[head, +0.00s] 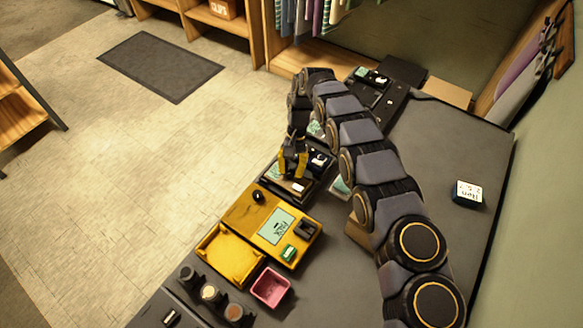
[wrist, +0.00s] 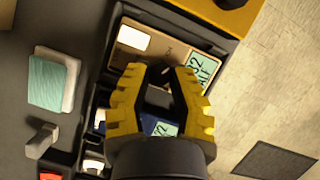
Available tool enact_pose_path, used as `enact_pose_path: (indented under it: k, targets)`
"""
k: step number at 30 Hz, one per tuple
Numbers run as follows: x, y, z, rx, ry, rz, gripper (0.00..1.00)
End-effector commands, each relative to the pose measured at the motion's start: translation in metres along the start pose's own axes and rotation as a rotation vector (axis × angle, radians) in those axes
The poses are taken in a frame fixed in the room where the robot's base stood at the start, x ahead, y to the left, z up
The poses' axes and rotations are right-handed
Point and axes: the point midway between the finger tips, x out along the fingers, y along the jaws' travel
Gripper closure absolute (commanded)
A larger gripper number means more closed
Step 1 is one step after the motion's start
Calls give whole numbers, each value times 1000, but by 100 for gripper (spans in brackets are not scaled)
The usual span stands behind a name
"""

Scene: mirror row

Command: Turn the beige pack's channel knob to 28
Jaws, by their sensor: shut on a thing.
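The beige pack (wrist: 165,48) lies in a dark tray in the wrist view, with a white patch at one end. Its small green display (wrist: 198,68) is seen at a slant; the number looks like 32, but I cannot be sure. In the head view the beige pack (head: 285,186) shows just below my gripper (head: 291,174). My gripper (wrist: 165,70) is shut on a small dark thing at the pack's near edge, which seems to be its channel knob. The fingers hide most of that knob, so its pointer cannot be read.
A blue pack (wrist: 163,128) sits beside the beige one, partly under my gripper. A large yellow pack (head: 250,213), a yellow tray (head: 229,257), a pink bin (head: 270,287) and several cups stand nearer. A small display block (head: 467,193) sits right, with bare tabletop around it.

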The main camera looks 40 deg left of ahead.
Motion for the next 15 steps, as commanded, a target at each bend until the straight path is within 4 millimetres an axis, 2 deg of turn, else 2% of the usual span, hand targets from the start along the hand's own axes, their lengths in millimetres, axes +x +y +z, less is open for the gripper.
enact_pose_path:
  k: [15]
  targets:
    - [2,-2,0,-341,-2,142,100]
